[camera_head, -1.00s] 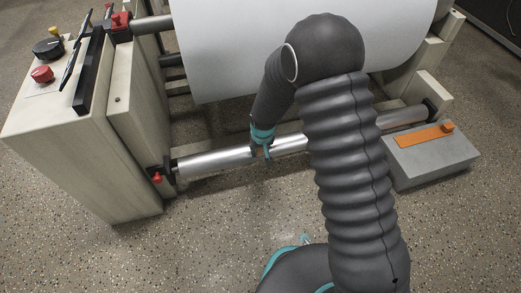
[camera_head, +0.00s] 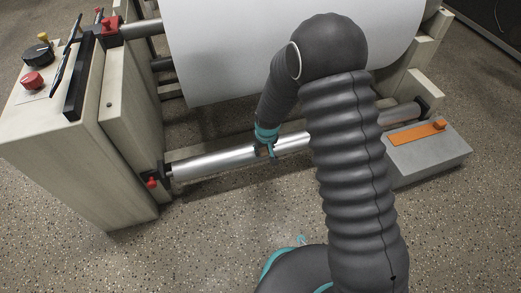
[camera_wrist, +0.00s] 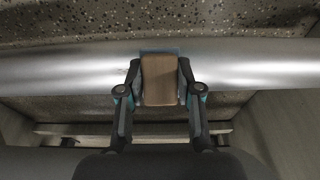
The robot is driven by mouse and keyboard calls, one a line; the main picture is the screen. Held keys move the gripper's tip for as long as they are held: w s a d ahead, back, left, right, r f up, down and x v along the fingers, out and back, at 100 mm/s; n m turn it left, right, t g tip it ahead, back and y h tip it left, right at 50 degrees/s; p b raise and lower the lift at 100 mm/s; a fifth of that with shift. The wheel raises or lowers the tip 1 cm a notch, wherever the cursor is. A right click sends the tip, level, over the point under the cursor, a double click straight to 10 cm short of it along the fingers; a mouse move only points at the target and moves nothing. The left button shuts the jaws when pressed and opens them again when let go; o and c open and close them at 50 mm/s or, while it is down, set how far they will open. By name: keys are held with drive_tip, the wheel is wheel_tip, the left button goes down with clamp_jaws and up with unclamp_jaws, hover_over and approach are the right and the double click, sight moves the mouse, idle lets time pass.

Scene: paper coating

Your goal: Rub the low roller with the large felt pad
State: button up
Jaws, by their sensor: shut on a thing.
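The low roller (camera_head: 215,162) is a shiny silver cylinder running across the lower front of the machine. In the wrist view the roller (camera_wrist: 60,70) spans the full width. My gripper (camera_head: 267,147) is at the roller, left of its middle. In the wrist view my gripper (camera_wrist: 160,72) is shut on a brown block with a blue edge, which I take as the felt pad (camera_wrist: 160,82). The pad overlaps the roller and seems to lie against it; the contact face is hidden. My arm hides part of the roller in the head view.
A large white paper roll (camera_head: 260,50) hangs above the roller. A control cabinet (camera_head: 60,165) with red and black knobs stands left. A grey block (camera_head: 430,160) with an orange strip (camera_head: 414,133) stands by the roller's right end.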

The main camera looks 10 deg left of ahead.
drive_tip(key=shift+w+d+f+b, duration=0.1)
drive_tip(key=shift+w+d+b, duration=0.1)
drive_tip(key=shift+w+d, duration=0.6)
drive_tip(key=shift+w+d+r+b, duration=0.15)
drive_tip(key=shift+w+d, duration=0.25)
drive_tip(key=shift+d, duration=0.65)
drive_tip(key=shift+w+d+f+b, duration=0.2)
drive_tip(key=shift+w+d, duration=0.4)
drive_tip(key=shift+d, duration=0.35)
drive_tip(key=shift+s+a, duration=0.85)
drive_tip(key=shift+a, duration=0.6)
drive_tip(key=shift+s+a, duration=0.9)
drive_tip(key=shift+a, duration=0.5)
drive_tip(key=shift+s+a, duration=0.85)
drive_tip(key=shift+a, duration=0.6)
wheel_tip(320, 180, up, 5)
drive_tip(key=s+d+p, duration=0.1)
drive_tip(key=s+p, duration=0.1)
drive_tip(key=s, duration=0.1)
drive_tip(key=shift+d+p, duration=0.3)
drive_tip(key=shift+d, duration=0.1)
drive_tip(key=shift+s+d+r+p, duration=0.25)
drive_tip(key=shift+s+r+p, duration=0.1)
drive_tip(key=shift+r, duration=0.3)
drive_tip(key=shift+s+d+r+p, duration=0.2)
drive_tip(key=shift+s+r, duration=0.1)
drive_tip(key=shift+r, duration=0.3)
